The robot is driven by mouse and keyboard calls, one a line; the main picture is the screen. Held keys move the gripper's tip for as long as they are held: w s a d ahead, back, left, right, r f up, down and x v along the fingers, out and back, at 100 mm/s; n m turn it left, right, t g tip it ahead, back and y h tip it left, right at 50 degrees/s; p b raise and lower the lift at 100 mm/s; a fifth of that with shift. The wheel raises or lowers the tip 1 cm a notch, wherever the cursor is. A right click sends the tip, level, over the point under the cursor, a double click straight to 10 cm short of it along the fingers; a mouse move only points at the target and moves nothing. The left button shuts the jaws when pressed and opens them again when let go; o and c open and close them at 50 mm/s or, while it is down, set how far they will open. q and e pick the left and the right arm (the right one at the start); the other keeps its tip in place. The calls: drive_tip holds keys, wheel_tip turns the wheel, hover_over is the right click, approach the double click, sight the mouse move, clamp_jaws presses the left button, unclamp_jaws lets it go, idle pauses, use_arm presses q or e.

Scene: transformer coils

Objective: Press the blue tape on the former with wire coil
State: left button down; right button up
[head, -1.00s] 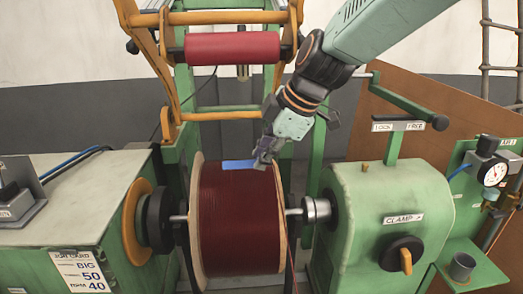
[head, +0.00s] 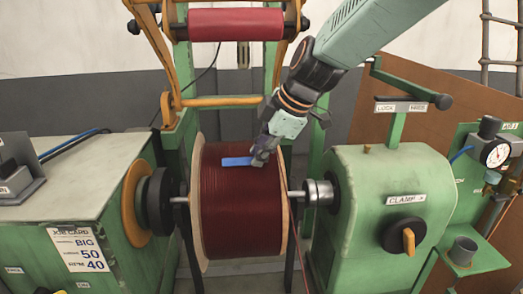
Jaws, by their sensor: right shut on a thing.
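The former with its dark red wire coil (head: 240,215) sits on a horizontal shaft in the middle of the head view, between pale round flanges. A short strip of blue tape (head: 236,161) lies at the upper front of the winding. My right gripper (head: 260,158) comes down from the upper right and is shut at the tape's right end, close to the winding and the right flange. Its fingertips partly hide that end of the tape. I cannot tell whether the whole strip touches the wire. My left gripper is not in view.
A green headstock (head: 80,190) with a job card (head: 80,250) stands left, and a green tailstock (head: 385,190) with a clamp knob (head: 405,240) right. A red roller (head: 235,25) on an orange frame is above. A gauge (head: 494,153) is at the far right.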

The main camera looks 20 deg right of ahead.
drive_tip(key=shift+d, duration=0.15)
drive_tip(key=shift+w+d+f, duration=0.1)
drive_tip(key=shift+d, duration=0.15)
drive_tip(key=shift+a, duration=0.35)
drive_tip(key=shift+d+f, duration=0.1)
drive_tip(key=shift+d, duration=0.05)
drive_tip(key=shift+d+f, duration=0.1)
drive_tip(key=shift+d, duration=0.05)
